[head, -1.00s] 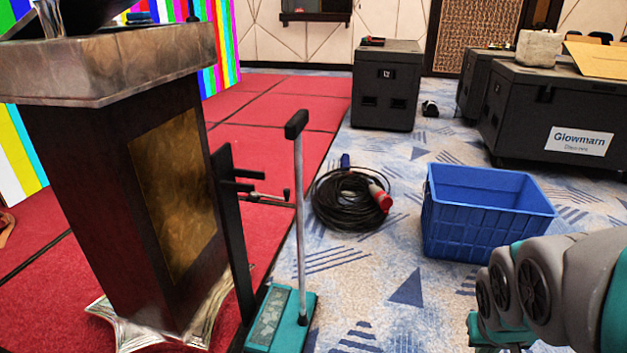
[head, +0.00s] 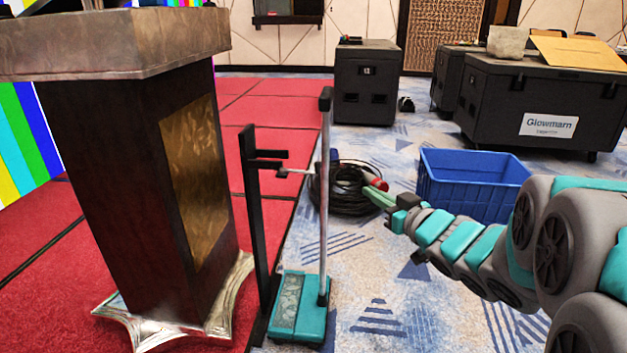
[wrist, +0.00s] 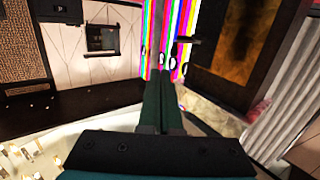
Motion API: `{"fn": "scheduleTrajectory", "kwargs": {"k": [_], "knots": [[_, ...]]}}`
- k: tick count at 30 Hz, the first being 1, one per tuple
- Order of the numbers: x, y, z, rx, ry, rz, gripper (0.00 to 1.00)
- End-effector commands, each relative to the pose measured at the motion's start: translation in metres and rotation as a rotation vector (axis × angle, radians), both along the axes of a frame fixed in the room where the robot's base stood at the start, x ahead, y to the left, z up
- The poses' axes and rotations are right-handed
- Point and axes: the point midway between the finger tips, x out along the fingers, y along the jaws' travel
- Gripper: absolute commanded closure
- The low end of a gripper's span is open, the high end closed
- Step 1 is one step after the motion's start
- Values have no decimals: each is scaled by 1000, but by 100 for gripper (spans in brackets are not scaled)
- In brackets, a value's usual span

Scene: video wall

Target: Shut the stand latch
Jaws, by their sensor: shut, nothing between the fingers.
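The stand (head: 258,215) has a black upright post with short black brackets, a teal base (head: 298,308) and a silver pole (head: 324,200) with a black top. A thin light-coloured bar (head: 293,172), which looks like the latch, sticks out from the post's lower bracket towards the pole. Whether it touches the pole I cannot tell. My gripper (head: 370,191) is to the right of the pole at about the bar's height, apart from it in the picture. In the wrist view its green fingers (wrist: 164,95) are together and empty. The latch is not clearly recognisable there.
A brown lectern (head: 130,190) stands left of the stand. A black cable coil (head: 340,200) lies on the floor behind the pole. A blue crate (head: 470,180) is behind my arm. Black cases (head: 367,85) stand farther back. Patterned carpet in front is clear.

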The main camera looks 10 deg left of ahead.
Motion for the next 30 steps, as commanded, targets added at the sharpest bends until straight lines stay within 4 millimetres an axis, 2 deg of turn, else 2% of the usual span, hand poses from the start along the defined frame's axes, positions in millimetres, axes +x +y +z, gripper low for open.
{"fn": "scheduleTrajectory", "kwargs": {"k": [5, 10, 24, 30], "knots": [[-5, 15, 3, 48, -26, 69, 100], [4, 25, 2, 51, -26, 75, 100], [72, 78, -1, 51, -25, 73, 100], [95, 94, -2, 48, -25, 70, 100]]}}
